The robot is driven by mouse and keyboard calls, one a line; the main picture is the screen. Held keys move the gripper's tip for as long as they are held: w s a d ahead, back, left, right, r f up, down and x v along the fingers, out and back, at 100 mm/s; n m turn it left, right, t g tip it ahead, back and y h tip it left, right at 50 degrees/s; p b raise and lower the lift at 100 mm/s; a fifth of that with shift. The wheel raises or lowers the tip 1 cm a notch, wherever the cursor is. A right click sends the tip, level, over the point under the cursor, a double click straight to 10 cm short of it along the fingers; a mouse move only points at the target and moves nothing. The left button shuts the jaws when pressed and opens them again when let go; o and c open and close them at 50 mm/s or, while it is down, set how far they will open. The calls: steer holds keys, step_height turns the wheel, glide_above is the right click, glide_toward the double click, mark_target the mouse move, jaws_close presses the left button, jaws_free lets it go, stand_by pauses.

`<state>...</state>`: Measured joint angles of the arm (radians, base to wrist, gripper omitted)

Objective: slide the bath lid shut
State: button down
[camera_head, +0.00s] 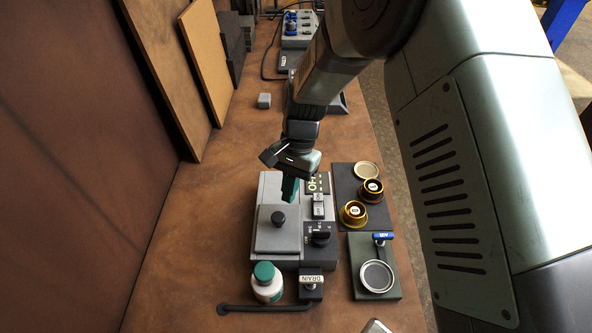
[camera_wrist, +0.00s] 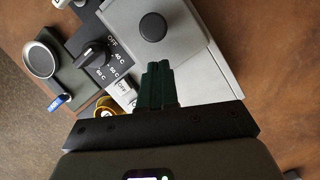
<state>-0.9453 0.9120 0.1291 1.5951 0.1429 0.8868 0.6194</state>
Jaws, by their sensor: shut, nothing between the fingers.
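The bath (camera_head: 269,187) is a grey box with a dark control strip on its right side. Its lid (camera_head: 264,240) is a flat grey plate with a round black knob (camera_head: 278,218), lying over the near part of the bath top. In the wrist view the lid (camera_wrist: 185,38) and knob (camera_wrist: 152,27) show just beyond my fingertips. My gripper (camera_head: 290,192) has green fingers, shut and empty, pointing down above the bath, behind the knob. The fingers (camera_wrist: 157,72) look apart from the knob; whether they touch the lid's edge I cannot tell. No bath opening is clearly visible.
A white bottle with a green cap (camera_head: 266,282) and a DRAIN valve (camera_head: 311,285) stand in front of the bath. A dial (camera_head: 320,234) is on its right strip. Amber jars (camera_head: 354,213) and a round dish (camera_head: 377,277) sit to the right. The table left is clear.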

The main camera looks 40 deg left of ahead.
mark_target(282, 216)
steer(key=shift+s+d+f, duration=0.1)
steer(key=shift+s+d, duration=0.2)
steer(key=shift+s, duration=0.5)
steer(key=shift+s+d+f, duration=0.1)
steer(key=shift+s+d, duration=0.6)
steer(key=shift+s, duration=0.35)
